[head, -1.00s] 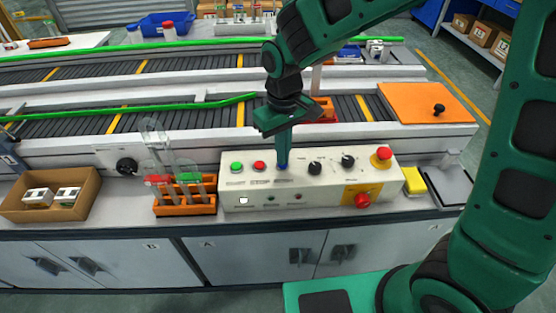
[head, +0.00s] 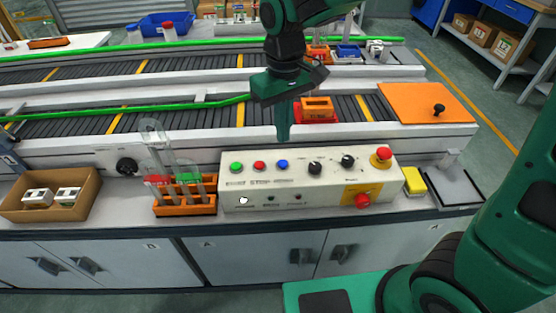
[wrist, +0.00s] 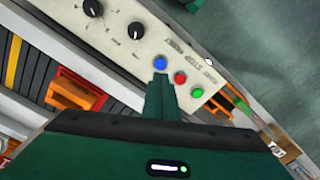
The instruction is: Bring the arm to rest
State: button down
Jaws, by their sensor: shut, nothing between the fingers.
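My gripper (head: 284,138) is shut and empty, its fingers pointing down above the back edge of the control panel (head: 330,190). The blue button (head: 283,165) on the panel shows just below the fingertips in the head view, with a gap between them. In the wrist view my gripper (wrist: 160,78) shows its closed fingers, and the blue button (wrist: 160,63) lies just beyond the tips. The green button (head: 236,167) and red button (head: 259,166) are to its left in the head view.
A rack with glass tubes (head: 185,208) stands left of the panel, beside a cardboard box (head: 88,208). An orange block in a red tray (head: 318,108) sits on the conveyor behind my gripper. An orange plate with a black knob (head: 420,101) is at the right. Open air lies above the panel.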

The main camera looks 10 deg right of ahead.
dwell(0.6)
jog(key=shift+d, duration=0.1)
jog(key=s+d+r+m, duration=0.2)
jog(key=d+m, duration=0.2)
jog(key=d, duration=1)
jog(key=s+d+f+m, duration=0.1)
jog(key=s+d+m, duration=0.7)
jog(key=s+d, duration=1.1)
jog(key=shift+d+f, duration=0.3)
jog(key=shift+d, duration=0.2)
jog(key=shift+w+f, duration=0.25)
jog(key=shift+w, duration=0.45)
